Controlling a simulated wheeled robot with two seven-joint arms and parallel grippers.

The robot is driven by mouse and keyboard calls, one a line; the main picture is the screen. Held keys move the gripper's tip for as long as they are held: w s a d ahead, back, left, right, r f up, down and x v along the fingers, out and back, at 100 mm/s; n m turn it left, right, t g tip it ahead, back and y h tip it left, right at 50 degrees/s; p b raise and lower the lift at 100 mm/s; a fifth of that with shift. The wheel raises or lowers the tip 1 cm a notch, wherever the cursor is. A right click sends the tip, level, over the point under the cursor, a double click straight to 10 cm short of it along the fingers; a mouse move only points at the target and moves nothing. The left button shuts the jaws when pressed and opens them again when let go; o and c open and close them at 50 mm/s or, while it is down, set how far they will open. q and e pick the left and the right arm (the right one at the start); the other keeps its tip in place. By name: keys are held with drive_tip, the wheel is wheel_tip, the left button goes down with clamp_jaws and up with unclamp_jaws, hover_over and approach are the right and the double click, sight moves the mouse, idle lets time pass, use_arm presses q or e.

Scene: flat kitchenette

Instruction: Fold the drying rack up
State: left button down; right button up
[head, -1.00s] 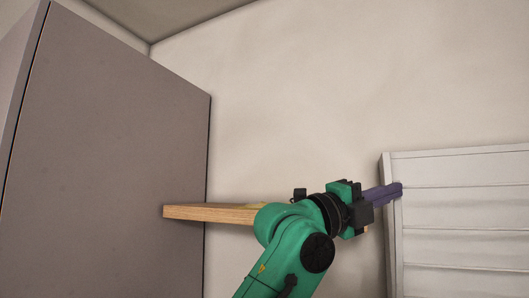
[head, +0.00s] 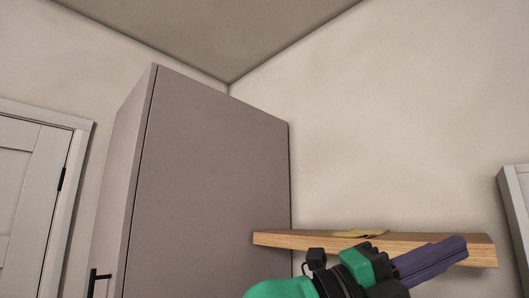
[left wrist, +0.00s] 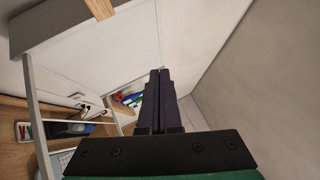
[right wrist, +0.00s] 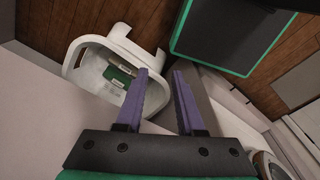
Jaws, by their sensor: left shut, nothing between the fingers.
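I cannot make out a drying rack for certain in any view. My left gripper (head: 455,248) is in front of the wooden wall shelf in the head view, its purple fingers together and empty. It also shows in the left wrist view (left wrist: 160,75), closed, with nothing between the fingers. My right gripper (right wrist: 163,78) shows in the right wrist view with its fingers apart and nothing between them. Beyond its fingertips is the floor area.
A tall grey cabinet (head: 210,180) stands left of the shelf (head: 400,243), which bears a flat yellow thing (head: 355,233). A white panel edge (head: 516,215) is at far right. A white door (head: 25,200) is left. A white bin (right wrist: 95,72) stands on the wooden floor.

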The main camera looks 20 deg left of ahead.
use_arm(q)
drive_tip(key=a+r+n+t+y, duration=0.3)
drive_tip(key=a+r+n+t, duration=0.2)
drive_tip(key=a, duration=0.7)
drive_tip(key=a+r+n+t+y, duration=0.4)
drive_tip(key=a+r+n+t, duration=0.2)
drive_tip(key=a+r+t, duration=0.2)
drive_tip(key=a+r, duration=0.2)
drive_tip(key=a, duration=0.2)
drive_tip(key=shift+a+r, duration=0.15)
drive_tip(key=shift+r, duration=0.05)
